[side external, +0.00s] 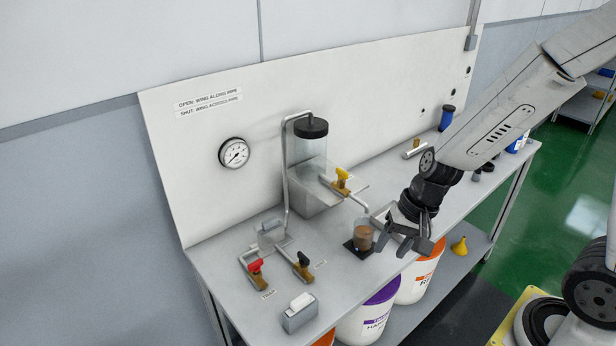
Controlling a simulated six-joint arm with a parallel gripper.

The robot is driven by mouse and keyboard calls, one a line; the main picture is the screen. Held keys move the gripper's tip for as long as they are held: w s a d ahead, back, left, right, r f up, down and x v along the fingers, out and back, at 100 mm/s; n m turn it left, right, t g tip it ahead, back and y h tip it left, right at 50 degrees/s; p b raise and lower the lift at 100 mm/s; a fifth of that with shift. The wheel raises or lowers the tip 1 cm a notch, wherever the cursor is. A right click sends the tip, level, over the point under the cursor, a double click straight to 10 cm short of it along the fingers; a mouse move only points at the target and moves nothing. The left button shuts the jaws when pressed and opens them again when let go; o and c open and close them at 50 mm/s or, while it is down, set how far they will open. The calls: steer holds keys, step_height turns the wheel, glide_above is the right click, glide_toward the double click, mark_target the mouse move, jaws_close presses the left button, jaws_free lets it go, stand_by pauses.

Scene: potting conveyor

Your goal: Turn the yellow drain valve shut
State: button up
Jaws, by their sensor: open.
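The yellow drain valve (341,180) sits on a thin metal pipe in front of the clear tank (308,150). The pipe bends down to an outlet above a clear cup (363,236) of brown contents. The picture is too small to tell whether the valve's wing lies along or across the pipe. My gripper (391,251) is open, with nothing visible between its fingers. It is to the right of the cup and below and right of the valve, apart from the valve.
A red-handled valve (256,267) and a black-handled valve (303,260) stand at the bench's left. A gauge (234,153) and a sign (208,101) on wing positions are on the back panel. A grey box (299,314) sits at the front edge. Buckets (370,312) stand below.

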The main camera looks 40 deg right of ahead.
steer(key=w+a+m+t+y, duration=0.25)
steer(key=w+m, duration=0.25)
steer(key=m, duration=0.3)
steer(key=m+t+h, duration=0.5)
steer(key=m+t, duration=0.4)
steer(key=m, duration=1)
glide_toward(343, 171)
steer(key=w+a+f, duration=0.1)
steer(key=w+a, duration=0.1)
steer(key=shift+w+d+f+m+h, duration=0.1)
steer(key=shift+w+d+m+h, duration=0.1)
steer(key=shift+d+m+h, duration=0.45)
steer(key=shift+d+n, duration=0.15)
steer(key=shift+n, duration=0.1)
steer(key=shift+w, duration=0.15)
steer(key=shift+x, duration=3.75)
